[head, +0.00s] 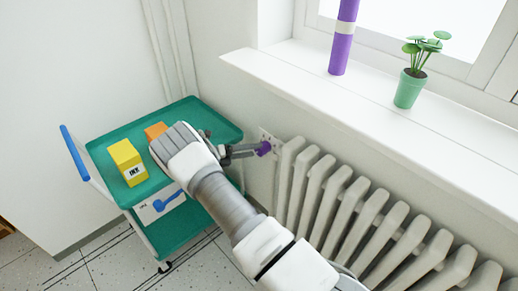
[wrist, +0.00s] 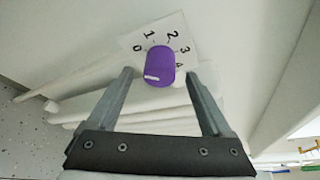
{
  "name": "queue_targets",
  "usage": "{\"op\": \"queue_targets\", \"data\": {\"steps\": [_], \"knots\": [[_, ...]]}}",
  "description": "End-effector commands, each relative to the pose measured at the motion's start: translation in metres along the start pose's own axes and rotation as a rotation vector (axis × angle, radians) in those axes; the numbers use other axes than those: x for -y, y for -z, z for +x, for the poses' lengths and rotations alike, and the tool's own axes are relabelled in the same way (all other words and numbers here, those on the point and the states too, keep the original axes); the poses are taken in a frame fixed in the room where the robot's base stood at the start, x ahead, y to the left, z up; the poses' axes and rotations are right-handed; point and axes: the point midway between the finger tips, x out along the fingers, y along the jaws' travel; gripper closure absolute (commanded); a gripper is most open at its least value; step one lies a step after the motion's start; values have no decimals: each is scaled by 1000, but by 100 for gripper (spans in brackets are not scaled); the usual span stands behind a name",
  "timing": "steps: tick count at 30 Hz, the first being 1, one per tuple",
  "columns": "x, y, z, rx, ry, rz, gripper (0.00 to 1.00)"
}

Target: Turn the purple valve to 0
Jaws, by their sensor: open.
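The purple valve (head: 263,148) sticks out at the left end of the radiator, by the wall. In the wrist view the valve (wrist: 161,62) is a round purple knob in front of a white plate (wrist: 133,40) marked 0, 1, 2, 3 and 4. A short white bar shows low on the knob's face; I cannot tell which number it stands for. My gripper (head: 246,150) reaches to the valve from the left. In the wrist view its fingers (wrist: 159,79) are open, one on each side of the knob, with gaps visible between.
The white radiator (head: 333,197) runs right from the valve, under a windowsill (head: 300,78) holding a purple cylinder (head: 343,40) and a potted plant (head: 410,88). A green cart (head: 104,158) with a yellow INK box (head: 127,160) and an orange box (head: 156,130) stands left, behind my arm.

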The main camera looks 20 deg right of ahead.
Motion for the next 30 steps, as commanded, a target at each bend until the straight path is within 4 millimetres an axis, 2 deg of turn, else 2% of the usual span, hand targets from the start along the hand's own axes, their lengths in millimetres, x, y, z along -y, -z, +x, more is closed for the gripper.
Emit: {"op": "queue_targets", "data": {"steps": [1,9,15,21,30], "knots": [[1,-2,-14,3,-3,1,16],[0,-1,-81,3,-2,1,16],[0,-1,-117,2,-1,1,16],[0,0,-132,1,0,0,16],[0,0,-134,0,1,0,16]]}}
